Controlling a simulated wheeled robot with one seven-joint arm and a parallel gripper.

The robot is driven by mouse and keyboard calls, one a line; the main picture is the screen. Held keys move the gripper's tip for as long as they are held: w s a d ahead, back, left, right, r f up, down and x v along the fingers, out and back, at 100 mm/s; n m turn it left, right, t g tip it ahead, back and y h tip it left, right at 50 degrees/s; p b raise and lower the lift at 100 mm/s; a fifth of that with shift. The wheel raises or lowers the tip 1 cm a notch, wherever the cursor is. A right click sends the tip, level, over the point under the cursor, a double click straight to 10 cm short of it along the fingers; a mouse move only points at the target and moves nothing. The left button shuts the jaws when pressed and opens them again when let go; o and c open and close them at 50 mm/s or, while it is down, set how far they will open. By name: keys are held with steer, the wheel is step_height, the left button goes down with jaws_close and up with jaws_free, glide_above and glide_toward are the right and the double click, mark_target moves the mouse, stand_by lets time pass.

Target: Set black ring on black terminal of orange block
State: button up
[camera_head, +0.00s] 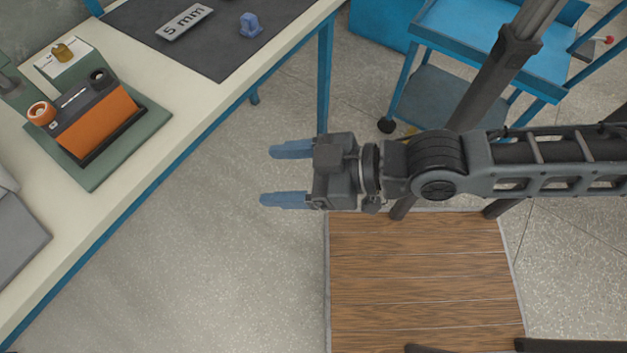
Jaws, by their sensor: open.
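The orange block (100,124) with a dark top sits on a green mat (140,148) on the table at the left. A round black piece (98,76) is at the far right end of its top. I cannot tell whether this is the bare black terminal or a black ring on it. An orange ring-shaped piece (41,112) is at the other end of the top. No separate black ring can be made out. My gripper (268,175) is open and empty, with two blue fingers pointing left. It is over the floor, right of the table and well apart from the block.
A white box (72,66) with a brass-coloured piece stands behind the block. A dark mat (150,40) on the table holds a "5 mm" plate (185,21) and a small blue piece (250,26). A blue cart (480,50) stands at the back right. Floor lies between gripper and table.

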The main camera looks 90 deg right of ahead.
steer(key=s+a+r+n+y, duration=0.1)
steer(key=s+a+r, duration=0.3)
steer(key=shift+s+a+r+t+y, duration=0.15)
steer(key=shift+a+t+y, duration=0.05)
steer(key=shift+t+y, duration=0.2)
stand_by(0.9)
